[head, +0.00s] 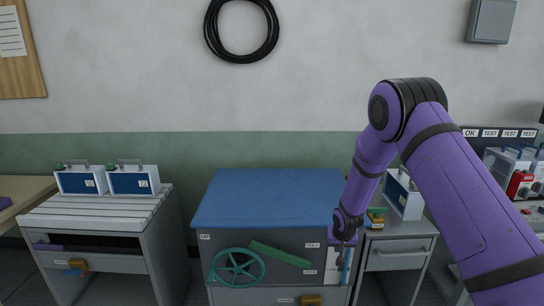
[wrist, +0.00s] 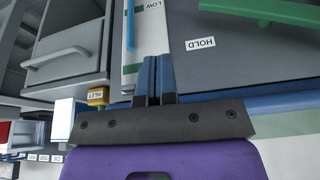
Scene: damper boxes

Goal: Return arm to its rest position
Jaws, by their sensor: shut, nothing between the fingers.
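My purple arm (head: 455,165) reaches in from the right in the head view and bends down at its elbow. My gripper (head: 344,252) hangs at the right end of the grey cabinet's front, fingers pointing down. In the wrist view my gripper (wrist: 153,82) has its two blue fingers together, with nothing between them. They are in front of a white LOW strip (wrist: 143,38) with a blue pointer. Whether the fingers touch the strip cannot be told.
The blue-topped cabinet (head: 270,198) carries a green handwheel (head: 236,267) and a green bar (head: 281,254). Two blue-and-white boxes (head: 133,182) stand on the left bench (head: 90,212). Another box (head: 404,195) stands on the drawer unit (head: 399,252) at right. The blue top is clear.

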